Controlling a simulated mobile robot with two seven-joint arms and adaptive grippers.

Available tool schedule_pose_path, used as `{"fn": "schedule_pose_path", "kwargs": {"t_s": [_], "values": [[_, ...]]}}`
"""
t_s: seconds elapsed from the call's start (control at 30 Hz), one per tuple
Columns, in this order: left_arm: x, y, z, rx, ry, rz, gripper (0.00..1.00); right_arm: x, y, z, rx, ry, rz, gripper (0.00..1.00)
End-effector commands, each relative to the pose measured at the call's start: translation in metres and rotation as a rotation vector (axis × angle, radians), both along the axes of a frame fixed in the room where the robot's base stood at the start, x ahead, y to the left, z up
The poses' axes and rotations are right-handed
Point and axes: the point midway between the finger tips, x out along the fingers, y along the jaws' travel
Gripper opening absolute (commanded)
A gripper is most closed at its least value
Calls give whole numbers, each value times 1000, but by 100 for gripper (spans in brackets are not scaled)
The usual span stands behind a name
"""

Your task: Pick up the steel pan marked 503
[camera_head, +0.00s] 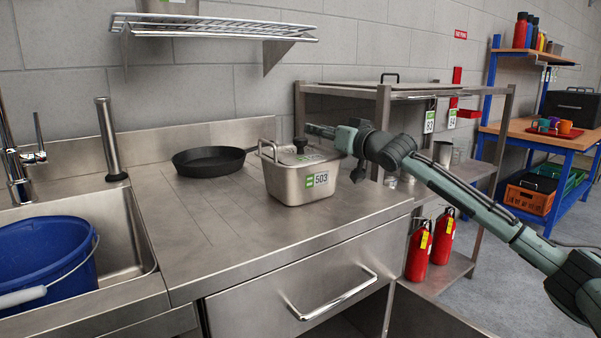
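The steel pan marked 503 (292,186) stands upright on the steel counter. It is a deep rectangular pan with a lid, a black knob (300,145), a wire handle at its left end and a white-and-green label reading 503 on its front. My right arm comes in from the right, and its gripper (318,131) is just above and behind the right part of the pan, pointing left. It looks apart from the pan, but the exact gap is unclear. Its fingers are small and seen side-on, so their opening does not show. My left gripper is out of view.
A black frying pan (208,161) lies left of the pan on the counter (220,240). A sink with a blue bucket (45,262) is at the left. A wire shelf (210,27) hangs above.

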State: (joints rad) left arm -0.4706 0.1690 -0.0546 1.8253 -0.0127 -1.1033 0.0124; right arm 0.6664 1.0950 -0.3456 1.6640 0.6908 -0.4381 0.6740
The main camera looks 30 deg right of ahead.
Motion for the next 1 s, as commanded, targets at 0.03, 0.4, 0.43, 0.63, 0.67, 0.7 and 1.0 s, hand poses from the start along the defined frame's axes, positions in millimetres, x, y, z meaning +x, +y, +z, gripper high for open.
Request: {"fn": "schedule_pose_path", "kwargs": {"t_s": [0.03,0.4,0.43,0.63,0.67,0.7,1.0], "values": [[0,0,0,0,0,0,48,0,0,0,0,0,0,32],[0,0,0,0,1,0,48,0,0,0,0,0,0,0],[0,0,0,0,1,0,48,0,0,0,0,0,0,0],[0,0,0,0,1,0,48,0,0,0,1,0,0,0],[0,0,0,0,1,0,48,0,0,0,1,0,0,0],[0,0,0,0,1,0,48,0,0,0,1,0,0,0],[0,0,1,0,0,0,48,-1,0,4,3,-5,1,0]]}}
